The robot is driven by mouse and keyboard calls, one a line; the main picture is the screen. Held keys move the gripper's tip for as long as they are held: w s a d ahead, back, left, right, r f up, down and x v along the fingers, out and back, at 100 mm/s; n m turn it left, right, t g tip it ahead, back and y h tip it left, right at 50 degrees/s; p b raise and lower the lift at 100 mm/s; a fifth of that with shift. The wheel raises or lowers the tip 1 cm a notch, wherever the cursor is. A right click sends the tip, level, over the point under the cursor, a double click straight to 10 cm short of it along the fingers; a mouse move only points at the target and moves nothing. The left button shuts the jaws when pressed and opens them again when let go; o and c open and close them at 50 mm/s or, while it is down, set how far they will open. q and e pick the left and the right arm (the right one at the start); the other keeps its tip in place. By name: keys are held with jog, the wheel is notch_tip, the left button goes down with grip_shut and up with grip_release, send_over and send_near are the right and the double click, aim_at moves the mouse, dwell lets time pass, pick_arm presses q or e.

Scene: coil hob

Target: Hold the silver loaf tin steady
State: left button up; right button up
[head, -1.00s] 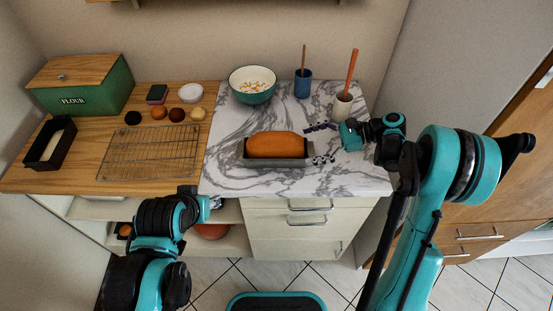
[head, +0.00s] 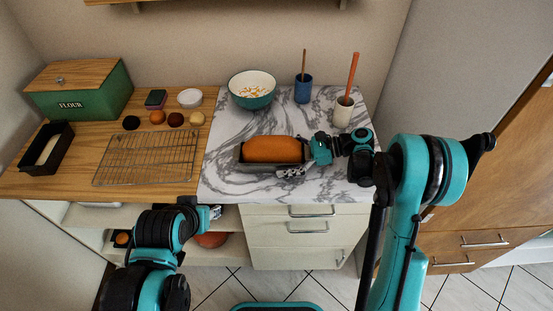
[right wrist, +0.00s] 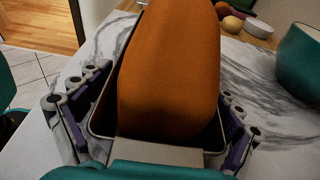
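The silver loaf tin (head: 242,165) stands on the marble top with an orange-brown loaf (head: 272,149) in it. My right gripper (head: 300,160) is at the tin's right end. In the right wrist view, its fingers (right wrist: 163,92) are spread on either side of the tin (right wrist: 160,151), close to its long walls; firm contact does not show. In the head view, one finger is along the tin's front side and the other is hidden behind the loaf. My left gripper (head: 214,212) is low in front of the counter, away from the tin; its finger opening is too small to make out.
A teal bowl (head: 252,97), a blue cup (head: 303,93) and a cream pot (head: 343,115) with an orange-handled tool stand behind the tin. A wire rack (head: 145,158), a dark tin (head: 47,152) and a green flour box (head: 80,98) are on the wooden top. Marble in front is clear.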

jog(key=shift+a+f, duration=0.1)
jog(key=shift+a, duration=0.2)
jog(key=shift+c, duration=0.2)
jog(key=c, duration=0.7)
jog(key=shift+c, duration=0.2)
